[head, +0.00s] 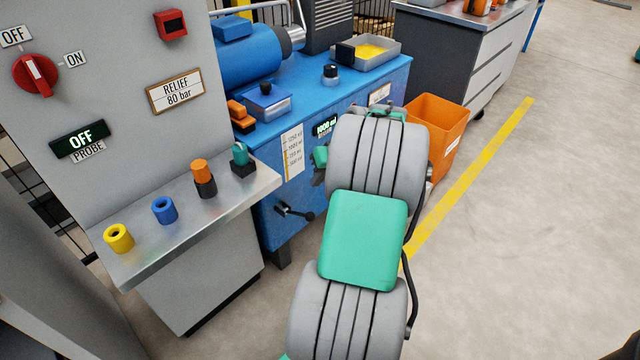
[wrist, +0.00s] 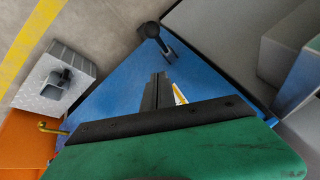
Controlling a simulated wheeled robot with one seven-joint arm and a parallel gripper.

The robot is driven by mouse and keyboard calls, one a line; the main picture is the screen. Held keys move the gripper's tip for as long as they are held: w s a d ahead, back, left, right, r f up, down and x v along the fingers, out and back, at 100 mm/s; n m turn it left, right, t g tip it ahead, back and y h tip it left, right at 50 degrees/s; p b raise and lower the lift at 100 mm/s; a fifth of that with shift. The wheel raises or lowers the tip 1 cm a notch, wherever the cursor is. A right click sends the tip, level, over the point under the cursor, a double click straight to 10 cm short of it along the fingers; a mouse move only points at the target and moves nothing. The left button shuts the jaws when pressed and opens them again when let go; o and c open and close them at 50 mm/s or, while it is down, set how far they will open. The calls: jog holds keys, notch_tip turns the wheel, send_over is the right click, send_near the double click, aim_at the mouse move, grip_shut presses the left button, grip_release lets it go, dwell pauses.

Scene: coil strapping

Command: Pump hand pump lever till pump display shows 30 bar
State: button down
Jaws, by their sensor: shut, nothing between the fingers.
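A short black lever with a round knob (head: 309,215) sticks out low from the front of the blue unit (head: 350,100). It looks to be the pump lever, and its knob (wrist: 151,31) also shows at the top of the wrist view. My gripper (wrist: 157,78) is shut and empty, with its fingertips a little short of the lever in the picture and apart from it. In the head view my arm hides most of my gripper. I see no readable bar value on a pump display.
A grey panel (head: 100,100) with a red switch, a PROBE display reading OFF and a RELIEF 80 bar label stands at left. Its metal shelf (head: 190,222) holds coloured fittings. An orange bin (head: 440,125) stands right of the blue unit. Floor at right is clear.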

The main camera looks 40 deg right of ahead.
aim_at(299, 214)
notch_tip(299, 214, down, 8)
jog(key=a+b, duration=0.2)
jog(key=b, duration=0.1)
jog(key=shift+a, duration=0.3)
